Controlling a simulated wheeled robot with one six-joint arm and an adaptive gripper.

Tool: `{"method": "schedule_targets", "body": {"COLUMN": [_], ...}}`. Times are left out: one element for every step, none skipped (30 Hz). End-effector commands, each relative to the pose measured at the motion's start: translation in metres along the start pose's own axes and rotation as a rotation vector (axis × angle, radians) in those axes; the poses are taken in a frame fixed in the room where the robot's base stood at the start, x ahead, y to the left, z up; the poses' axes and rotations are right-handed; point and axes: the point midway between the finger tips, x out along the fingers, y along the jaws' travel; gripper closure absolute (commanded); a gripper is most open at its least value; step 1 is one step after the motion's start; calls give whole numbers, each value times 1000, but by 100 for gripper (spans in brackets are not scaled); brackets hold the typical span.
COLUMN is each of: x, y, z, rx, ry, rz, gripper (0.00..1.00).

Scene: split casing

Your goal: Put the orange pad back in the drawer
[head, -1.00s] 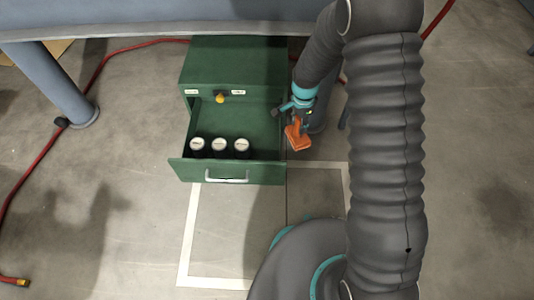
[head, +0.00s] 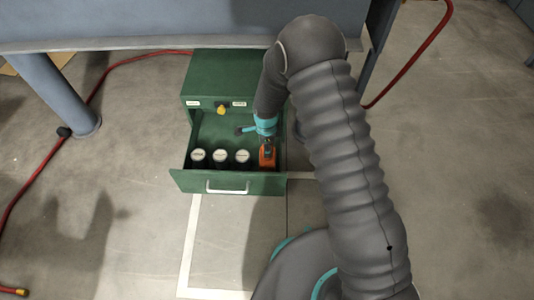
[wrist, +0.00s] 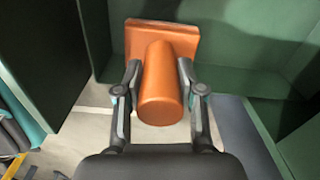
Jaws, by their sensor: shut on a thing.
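The orange pad (head: 267,158) has a flat square plate and a rounded grip, both clear in the wrist view (wrist: 163,82). My gripper (head: 267,143) is shut on the rounded grip, one finger on each side; its fingers also show in the wrist view (wrist: 160,92). In the head view the pad is over or within the right end of the open green drawer (head: 228,183), right of the canisters. I cannot tell whether it touches the drawer floor.
Several dark canisters with white tops (head: 220,158) stand in a row along the drawer front. The green cabinet (head: 230,78) has a yellow-and-black knob (head: 222,109) above the drawer. A red hose (head: 37,185) lies on the floor at left.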

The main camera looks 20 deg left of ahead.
Motion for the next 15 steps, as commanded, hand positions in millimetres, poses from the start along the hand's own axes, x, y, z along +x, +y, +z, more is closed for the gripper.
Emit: {"method": "schedule_targets", "body": {"x": [4,7,11,16,20,26,30,33,35,36,36,36,36,36,36], "y": [0,0,1,1,1,1,1,1,0,0,0,0,0,0,0], "z": [0,0,0,0,0,0,0,0,0,0,0,0,0,0,0], "rx": [0,0,0,0,0,0,0,0,0,0,0,0,0,0,0], "ry": [0,0,1,1,1,1,1,1,1,0,0,0,0,0,0], "rz": [1,1,2,3,3,3,2,2,1,1,0,-1,-1,0,0], "gripper": [94,94,94,94,94,94,94,94,94,94,94,94,94,94,94]}}
